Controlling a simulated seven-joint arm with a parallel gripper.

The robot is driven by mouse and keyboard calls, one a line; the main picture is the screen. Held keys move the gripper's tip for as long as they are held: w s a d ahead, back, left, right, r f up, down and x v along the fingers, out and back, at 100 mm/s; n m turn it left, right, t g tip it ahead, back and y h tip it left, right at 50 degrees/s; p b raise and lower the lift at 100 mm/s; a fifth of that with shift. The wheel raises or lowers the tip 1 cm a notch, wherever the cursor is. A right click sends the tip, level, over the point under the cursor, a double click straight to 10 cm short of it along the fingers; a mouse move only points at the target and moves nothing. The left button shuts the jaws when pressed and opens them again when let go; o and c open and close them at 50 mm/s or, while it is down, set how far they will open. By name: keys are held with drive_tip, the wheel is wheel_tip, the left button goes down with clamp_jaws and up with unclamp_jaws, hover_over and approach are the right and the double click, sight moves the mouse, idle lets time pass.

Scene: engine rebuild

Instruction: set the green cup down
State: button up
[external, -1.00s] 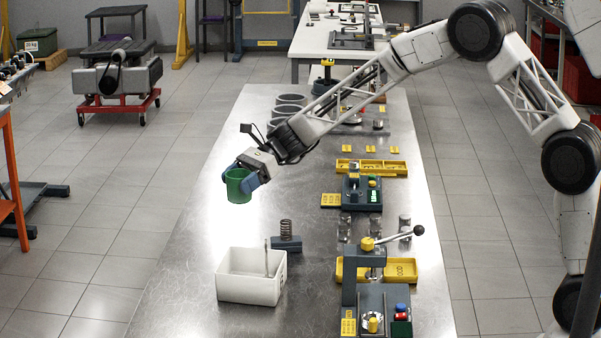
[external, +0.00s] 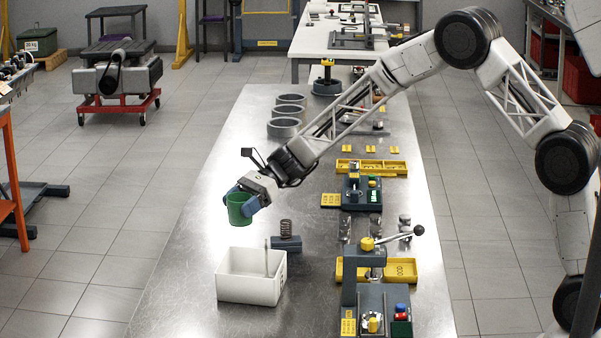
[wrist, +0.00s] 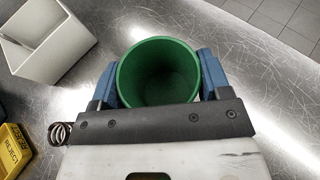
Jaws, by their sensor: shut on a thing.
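The green cup (external: 239,209) is held between the blue fingers of my gripper (external: 245,204), near the left edge of the steel bench. In the wrist view the cup (wrist: 158,75) shows its open mouth and empty inside, with a blue finger of my gripper (wrist: 158,85) against each side. The cup looks upright or slightly tilted. I cannot tell whether its base touches the bench (external: 215,185) or is a little above it.
A white box (external: 248,285) with a thin upright divider or rod stands in front of the cup. A spring on a dark block (external: 286,238) is to the right. Grey rings (external: 285,126) stand behind. Fixtures and yellow trays (external: 371,168) line the right side. Bench around the cup is clear.

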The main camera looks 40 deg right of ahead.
sight(233, 223)
drive_tip(key=shift+f, duration=1.85)
drive_tip(key=shift+f, duration=0.15)
drive_tip(key=o, duration=0.9)
drive_tip(key=v, duration=1.2)
